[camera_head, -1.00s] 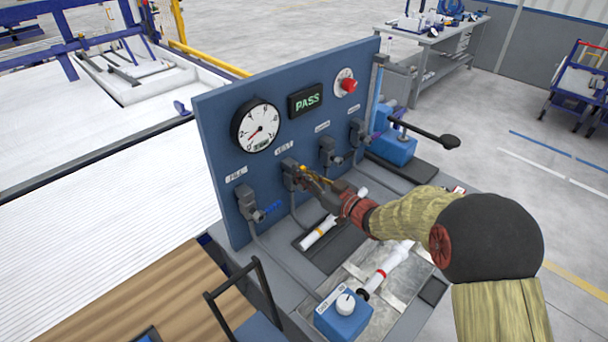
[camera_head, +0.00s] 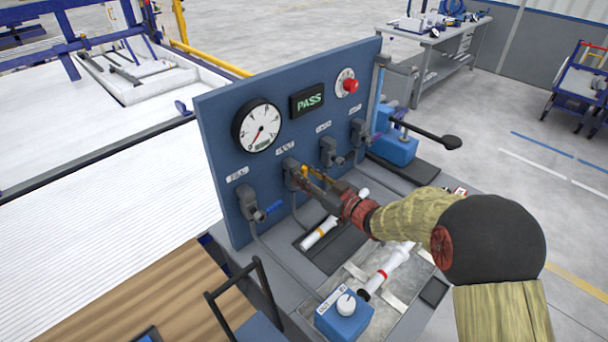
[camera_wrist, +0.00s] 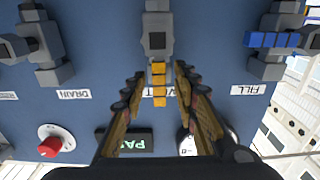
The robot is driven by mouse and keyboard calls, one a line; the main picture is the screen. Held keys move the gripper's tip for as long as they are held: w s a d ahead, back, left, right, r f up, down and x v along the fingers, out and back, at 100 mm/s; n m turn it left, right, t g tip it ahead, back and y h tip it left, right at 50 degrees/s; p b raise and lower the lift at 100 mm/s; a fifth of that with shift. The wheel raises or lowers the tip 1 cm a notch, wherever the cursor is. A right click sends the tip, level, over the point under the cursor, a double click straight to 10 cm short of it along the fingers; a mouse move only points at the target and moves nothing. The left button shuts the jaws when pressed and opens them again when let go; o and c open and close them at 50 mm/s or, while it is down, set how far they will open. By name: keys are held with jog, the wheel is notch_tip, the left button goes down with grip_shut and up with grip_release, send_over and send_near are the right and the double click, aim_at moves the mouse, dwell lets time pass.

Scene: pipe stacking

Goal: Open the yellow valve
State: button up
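The yellow valve handle (camera_wrist: 159,85) shows in the wrist view as a short yellow bar below its grey valve body (camera_wrist: 157,35). In that view the panel labels are upside down, and the bar points toward the label side. My gripper (camera_wrist: 158,82) has a finger on each side of the handle, with visible gaps between. It is open. In the head view my gripper (camera_head: 314,180) is at the second valve from the left on the blue panel (camera_head: 222,130). The handle is largely hidden there by the fingers.
The fill valve's blue handle (camera_head: 272,208) is to the left, and another valve (camera_head: 329,151) is close on the right. A gauge (camera_head: 257,126), PASS display (camera_head: 307,99) and red button (camera_head: 350,85) sit above. White pipes (camera_head: 388,270) lie on the bench below.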

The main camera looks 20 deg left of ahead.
jog(key=shift+d, duration=0.1)
jog(key=v, duration=1.1)
jog(key=shift+s+d, duration=0.25)
jog(key=shift+d, duration=0.1)
